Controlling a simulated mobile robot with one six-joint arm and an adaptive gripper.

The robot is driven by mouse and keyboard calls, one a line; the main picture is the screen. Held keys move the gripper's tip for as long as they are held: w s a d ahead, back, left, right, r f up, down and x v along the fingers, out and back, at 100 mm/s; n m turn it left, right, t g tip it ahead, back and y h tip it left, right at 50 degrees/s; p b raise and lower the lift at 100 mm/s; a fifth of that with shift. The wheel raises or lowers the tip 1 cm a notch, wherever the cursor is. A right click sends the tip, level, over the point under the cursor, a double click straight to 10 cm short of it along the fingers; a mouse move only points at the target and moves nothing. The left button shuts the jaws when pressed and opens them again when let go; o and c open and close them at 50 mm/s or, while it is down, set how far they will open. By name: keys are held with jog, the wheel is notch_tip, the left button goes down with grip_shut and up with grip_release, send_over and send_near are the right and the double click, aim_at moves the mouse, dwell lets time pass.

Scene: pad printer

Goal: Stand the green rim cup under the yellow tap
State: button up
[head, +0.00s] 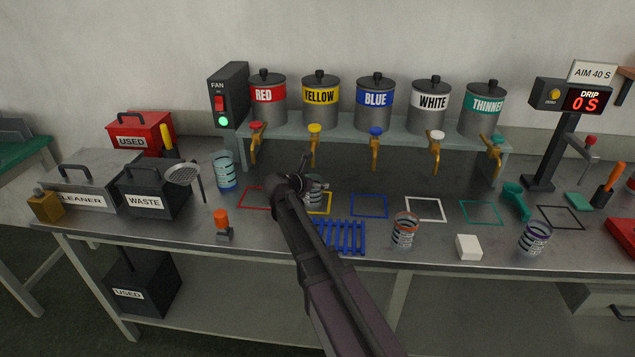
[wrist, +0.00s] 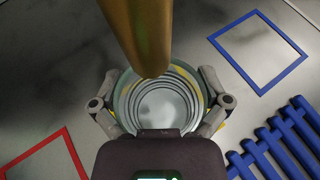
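The green rim cup (wrist: 162,104) is seen from above in the wrist view, empty inside, with yellow outline showing at its sides. In the head view the cup (head: 316,186) is at the yellow square (head: 329,205), partly hidden by my arm. My gripper (wrist: 161,74) has a finger on each side of the cup, both against its wall with no clear gap. The yellow tap (head: 315,146) hangs below the YELLOW tank; its brass spout (wrist: 148,35) shows over the cup's far edge in the wrist view. I cannot tell whether the cup's base touches the table.
A blue rack (head: 341,237) lies right of my gripper. An orange-banded cup (head: 405,231), a white block (head: 468,247) and a purple-rimmed cup (head: 535,238) stand further right. A blue-based cup (head: 224,171) and a strainer (head: 184,174) are left. The blue square (head: 369,206) is empty.

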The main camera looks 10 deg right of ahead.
jog(key=shift+r, duration=0.25)
jog(key=p+v, duration=0.5)
jog(key=v, duration=0.7)
